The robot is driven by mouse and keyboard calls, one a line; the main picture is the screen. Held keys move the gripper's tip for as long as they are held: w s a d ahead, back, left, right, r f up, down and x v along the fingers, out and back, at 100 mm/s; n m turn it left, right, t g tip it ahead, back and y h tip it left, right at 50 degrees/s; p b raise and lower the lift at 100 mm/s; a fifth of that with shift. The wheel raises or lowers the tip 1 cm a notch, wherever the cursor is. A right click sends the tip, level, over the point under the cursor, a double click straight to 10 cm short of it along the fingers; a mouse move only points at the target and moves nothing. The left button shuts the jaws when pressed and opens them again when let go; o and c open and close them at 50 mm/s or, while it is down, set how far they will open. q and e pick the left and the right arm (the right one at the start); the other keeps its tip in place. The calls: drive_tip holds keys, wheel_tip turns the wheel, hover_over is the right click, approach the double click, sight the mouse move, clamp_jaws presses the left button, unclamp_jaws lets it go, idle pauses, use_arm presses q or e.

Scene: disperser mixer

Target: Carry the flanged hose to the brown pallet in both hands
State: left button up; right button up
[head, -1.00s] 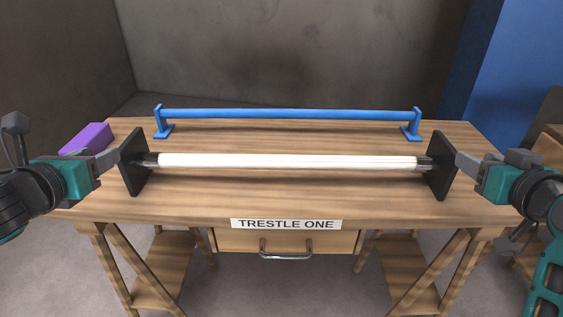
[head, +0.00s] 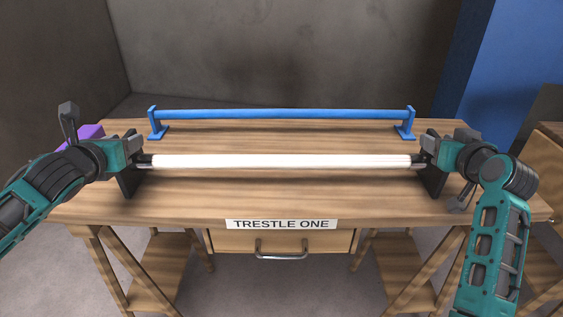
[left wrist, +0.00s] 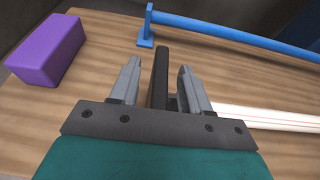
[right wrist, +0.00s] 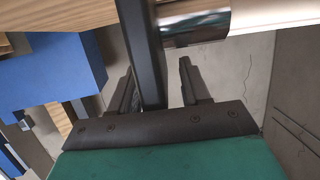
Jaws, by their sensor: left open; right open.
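The flanged hose (head: 280,161) is a long white tube with dark ends and a black upright flange plate at each end. It lies level above the trestle table top. My left gripper (head: 136,140) is at its left flange; in the left wrist view the dark flange (left wrist: 160,78) stands between the open fingers. My right gripper (head: 428,142) is at the right flange; in the right wrist view the dark plate (right wrist: 140,50) passes between the open fingers. Neither gripper is closed on a flange. I see no brown pallet that I can identify.
The wooden table (head: 280,200) bears the label TRESTLE ONE (head: 281,224) above a drawer handle. A blue bar on two feet (head: 280,114) stands behind the hose. A purple block (left wrist: 47,50) lies at the left. A wooden piece (head: 543,165) stands at the far right.

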use_arm(q)
clamp_jaws()
use_arm(e)
clamp_jaws()
idle(1.1)
use_arm(q)
drive_tip(key=shift+r, duration=0.35)
use_arm(e)
drive_tip(key=shift+r, duration=0.3)
